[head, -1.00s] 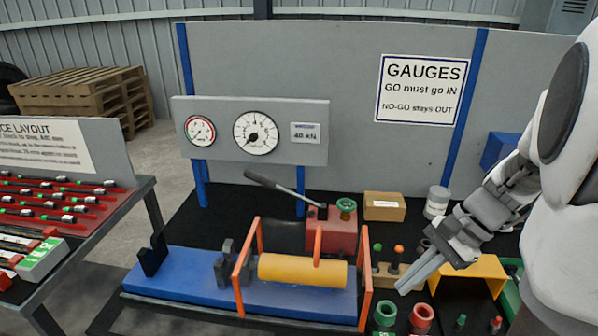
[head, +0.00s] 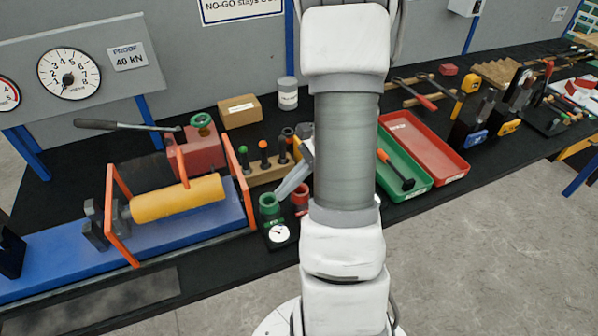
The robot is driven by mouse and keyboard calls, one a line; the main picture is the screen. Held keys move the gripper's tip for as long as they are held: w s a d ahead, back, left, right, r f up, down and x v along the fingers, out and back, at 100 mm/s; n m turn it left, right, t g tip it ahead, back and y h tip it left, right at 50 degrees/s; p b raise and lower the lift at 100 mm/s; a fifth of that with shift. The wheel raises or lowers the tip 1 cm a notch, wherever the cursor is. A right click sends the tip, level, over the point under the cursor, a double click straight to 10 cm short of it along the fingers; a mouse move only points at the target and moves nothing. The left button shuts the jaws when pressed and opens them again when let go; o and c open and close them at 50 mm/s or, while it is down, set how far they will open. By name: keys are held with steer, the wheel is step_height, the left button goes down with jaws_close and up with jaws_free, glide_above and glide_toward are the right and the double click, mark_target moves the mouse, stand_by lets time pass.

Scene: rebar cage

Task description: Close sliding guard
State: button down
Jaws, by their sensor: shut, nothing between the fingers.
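The orange-framed guard (head: 122,211) stands on the blue bench rig (head: 60,262) at the left. Its two orange end frames sit around a yellow cylinder (head: 175,200), and an orange upright handle (head: 182,167) shows between them. Whether the guard has panels cannot be told. My gripper (head: 286,190) is shut and empty, to the right of the guard's right end frame and apart from it. It points down and left, above the area of the green and red rings. My arm hides most of the gripper body.
A red pump block (head: 193,150) with a long lever stands behind the guard. A wooden block with coloured-handled gauges (head: 263,160), a green ring (head: 269,206) and a dial gauge (head: 279,234) lie near my gripper. Green and red trays (head: 425,150) lie right of my arm.

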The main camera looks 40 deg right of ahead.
steer(key=shift+w+a+f, duration=0.2)
steer(key=shift+w+a, duration=0.05)
steer(key=shift+a, duration=0.6)
steer(key=shift+w+a+f, duration=0.2)
steer(key=shift+a, duration=0.6)
steer(key=shift+w+a+f, duration=0.2)
steer(key=shift+w+a, duration=0.05)
steer(key=shift+a, duration=0.6)
